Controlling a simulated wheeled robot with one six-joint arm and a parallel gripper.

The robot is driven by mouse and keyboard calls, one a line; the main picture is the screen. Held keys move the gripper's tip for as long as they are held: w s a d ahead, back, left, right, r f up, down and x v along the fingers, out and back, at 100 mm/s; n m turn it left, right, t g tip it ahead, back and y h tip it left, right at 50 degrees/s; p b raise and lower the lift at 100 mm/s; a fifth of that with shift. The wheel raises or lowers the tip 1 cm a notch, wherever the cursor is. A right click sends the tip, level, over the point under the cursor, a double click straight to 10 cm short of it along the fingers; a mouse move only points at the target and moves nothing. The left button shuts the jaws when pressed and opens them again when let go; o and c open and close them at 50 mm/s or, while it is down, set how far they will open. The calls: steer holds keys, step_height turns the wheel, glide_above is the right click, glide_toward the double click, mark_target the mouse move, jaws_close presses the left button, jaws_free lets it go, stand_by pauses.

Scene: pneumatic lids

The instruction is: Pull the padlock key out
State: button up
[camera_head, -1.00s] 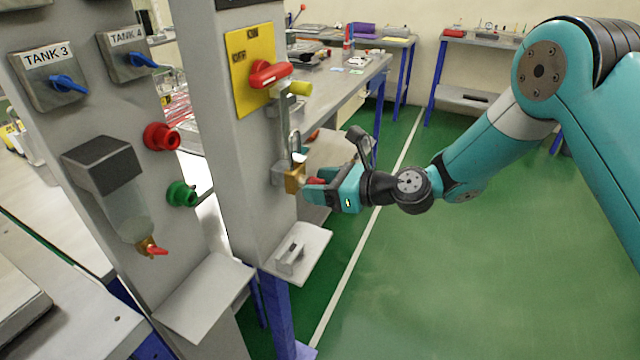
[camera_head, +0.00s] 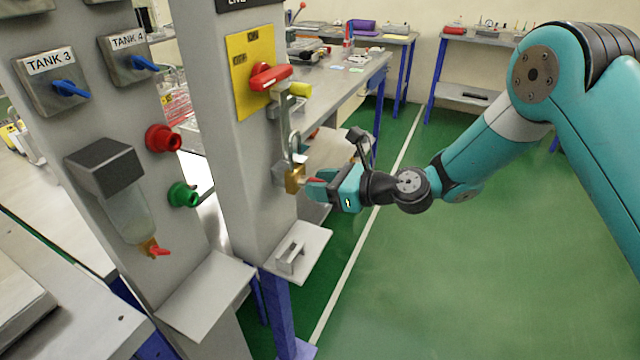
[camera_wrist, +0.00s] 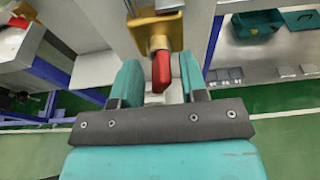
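The brass padlock (camera_head: 294,179) hangs on the switch hasp on the grey column; its steel shackle rises above the body. The red key (camera_wrist: 161,71) sticks out of the padlock body (camera_wrist: 158,33) toward my gripper in the wrist view. My gripper (camera_wrist: 159,66) is open, with one teal finger on each side of the red key. In the head view my gripper (camera_head: 316,187) is just right of the padlock, partly hiding the key.
A red rotary handle (camera_head: 268,76) on a yellow plate is above the padlock. A small grey shelf (camera_head: 312,243) with a metal bracket juts from the column below my gripper. A dispenser panel (camera_head: 190,245) stands at left. Green floor is free at right.

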jaws_close()
steer(key=shift+s+d, duration=0.15)
steer(key=shift+d, duration=0.55)
steer(key=shift+s+d, duration=0.15)
steer(key=shift+d, duration=0.5)
steer(key=shift+r, duration=0.1)
steer(key=s+d+r+p, duration=0.1)
steer(key=d+r+p, duration=0.3)
steer(key=r+p, duration=0.2)
steer(key=shift+s+d+r+p, duration=0.3)
steer(key=shift+s+r+p, duration=0.1)
steer(key=shift+r, duration=0.25)
stand_by(0.4)
